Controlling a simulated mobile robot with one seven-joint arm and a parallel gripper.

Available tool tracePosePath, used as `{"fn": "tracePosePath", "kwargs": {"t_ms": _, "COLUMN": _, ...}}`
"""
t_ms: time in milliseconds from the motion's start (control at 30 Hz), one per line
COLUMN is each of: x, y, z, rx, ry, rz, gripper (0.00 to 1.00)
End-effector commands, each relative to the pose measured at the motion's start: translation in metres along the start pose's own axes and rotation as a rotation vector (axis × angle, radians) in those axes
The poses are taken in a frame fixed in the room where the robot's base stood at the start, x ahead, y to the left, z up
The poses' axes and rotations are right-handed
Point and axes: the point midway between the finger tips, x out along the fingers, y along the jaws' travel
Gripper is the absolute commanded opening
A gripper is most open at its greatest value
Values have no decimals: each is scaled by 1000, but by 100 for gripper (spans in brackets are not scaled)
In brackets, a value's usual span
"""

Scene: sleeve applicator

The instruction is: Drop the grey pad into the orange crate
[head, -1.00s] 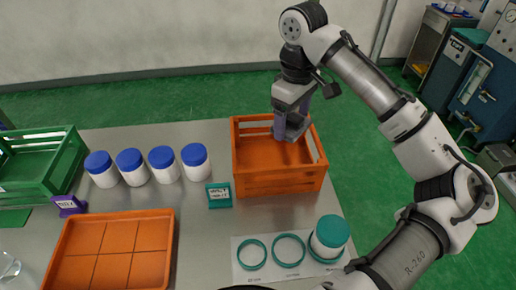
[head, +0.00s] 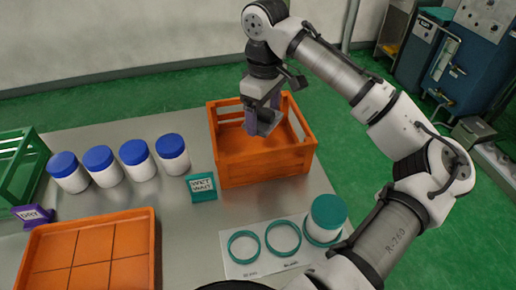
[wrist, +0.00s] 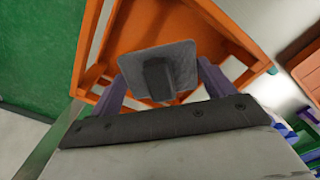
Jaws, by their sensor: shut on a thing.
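The orange crate (head: 262,167) is a slatted open box at the back right of the table. My gripper (head: 262,121) points down over its open top, near the back side. The gripper is shut on the grey pad (head: 268,124), a square plate with a dark block on it. In the wrist view the pad (wrist: 181,58) sits between the two purple fingers of the gripper (wrist: 162,86), with the crate (wrist: 92,40) behind it. I cannot tell exactly how far the pad is above the crate floor.
Several white jars with blue lids (head: 137,160) stand left of the crate. A teal "WET" sign (head: 202,187) stands by its front left corner. An orange divided tray (head: 92,255), a purple "DRY" sign (head: 33,217), a green crate (head: 22,170) and a teal-lidded jar (head: 326,216) are also on the table.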

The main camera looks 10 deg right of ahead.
Motion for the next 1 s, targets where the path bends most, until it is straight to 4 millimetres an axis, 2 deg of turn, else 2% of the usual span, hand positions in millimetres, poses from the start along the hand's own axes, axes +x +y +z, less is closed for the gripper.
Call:
{"fn": "tracePosePath", "kwargs": {"t_ms": 267, "x": 2, "y": 0, "z": 0, "rx": 0, "ry": 0, "rz": 1, "gripper": 63}}
{"fn": "tracePosePath", "kwargs": {"t_ms": 300, "x": 2, "y": 0, "z": 0, "rx": 0, "ry": 0, "rz": 1, "gripper": 85}}
{"fn": "tracePosePath", "kwargs": {"t_ms": 433, "x": 2, "y": 0, "z": 0, "rx": 0, "ry": 0, "rz": 1, "gripper": 100}}
{"fn": "tracePosePath", "kwargs": {"t_ms": 667, "x": 1, "y": 0, "z": 0, "rx": 0, "ry": 0, "rz": 0, "gripper": 100}}
{"fn": "tracePosePath", "kwargs": {"t_ms": 767, "x": -5, "y": 0, "z": 0, "rx": 1, "ry": 1, "rz": 2, "gripper": 100}}
{"fn": "tracePosePath", "kwargs": {"t_ms": 867, "x": -19, "y": 0, "z": -1, "rx": 0, "ry": 2, "rz": 2, "gripper": 100}}
{"fn": "tracePosePath", "kwargs": {"t_ms": 1000, "x": -52, "y": 0, "z": 0, "rx": 2, "ry": 0, "rz": 5, "gripper": 100}}
